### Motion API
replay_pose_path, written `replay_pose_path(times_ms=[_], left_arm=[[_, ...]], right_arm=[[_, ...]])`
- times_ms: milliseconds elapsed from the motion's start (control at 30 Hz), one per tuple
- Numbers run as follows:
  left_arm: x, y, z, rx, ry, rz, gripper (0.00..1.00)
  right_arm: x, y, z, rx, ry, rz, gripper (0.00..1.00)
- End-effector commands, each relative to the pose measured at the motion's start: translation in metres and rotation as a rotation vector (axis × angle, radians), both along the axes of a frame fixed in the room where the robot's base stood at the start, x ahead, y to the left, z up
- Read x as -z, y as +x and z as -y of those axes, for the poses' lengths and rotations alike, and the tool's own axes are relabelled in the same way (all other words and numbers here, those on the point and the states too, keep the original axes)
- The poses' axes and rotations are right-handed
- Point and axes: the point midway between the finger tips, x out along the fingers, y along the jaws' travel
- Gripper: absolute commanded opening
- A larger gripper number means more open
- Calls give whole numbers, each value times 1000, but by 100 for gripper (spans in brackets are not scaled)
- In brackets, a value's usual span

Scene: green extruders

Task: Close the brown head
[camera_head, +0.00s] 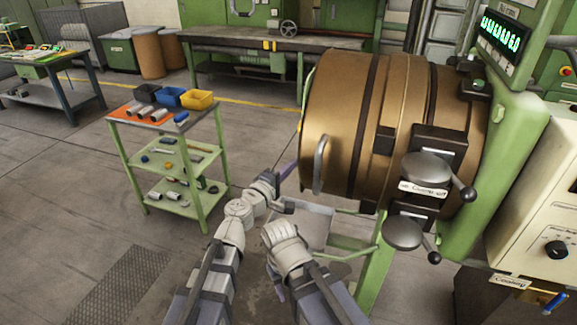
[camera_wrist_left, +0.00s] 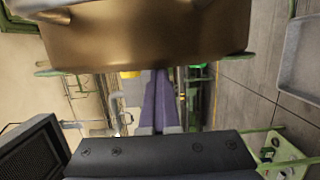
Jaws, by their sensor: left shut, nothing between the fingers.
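The brown head (camera_head: 338,120) is the large bronze drum at the right of the head view, with dark bands around it and a curved grey handle (camera_head: 320,163) on its near left side. Its bronze surface (camera_wrist_left: 150,40) fills the top of the left wrist view. My left gripper (camera_head: 288,170) is just left of the drum, close to the handle. Its purple fingers (camera_wrist_left: 158,105) are together in the left wrist view, with nothing between them. They appear apart from the handle.
Two dark latches with round knobs (camera_head: 428,168) sit on the drum's right front. A green machine housing with a display (camera_head: 500,40) stands behind it. A green cart (camera_head: 165,150) with bins and tools stands left. A workbench (camera_head: 270,42) is behind. The floor between is clear.

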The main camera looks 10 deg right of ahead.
Motion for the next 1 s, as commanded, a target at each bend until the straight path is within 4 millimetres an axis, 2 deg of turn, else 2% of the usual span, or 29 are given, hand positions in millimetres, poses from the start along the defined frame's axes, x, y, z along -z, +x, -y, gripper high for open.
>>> replay_pose_path(times_ms=[33, 267, 700, 833, 1000], left_arm=[[-3, -16, 16, 57, -1, 0, 0], [-22, -13, 14, 50, -6, -2, 0], [-86, 0, 2, 21, -13, -6, 0], [-96, 2, 0, 15, -14, -8, 0], [-99, 4, -2, 11, -13, -8, 0]], right_arm=[[-3, 0, 0, 0, 0, 0, 50], [-21, 0, 0, 0, 0, 0, 50], [-85, 0, 0, -1, 0, 0, 50], [-96, 0, 0, -1, 0, 0, 50], [-98, 1, 0, -2, 0, 0, 50]])
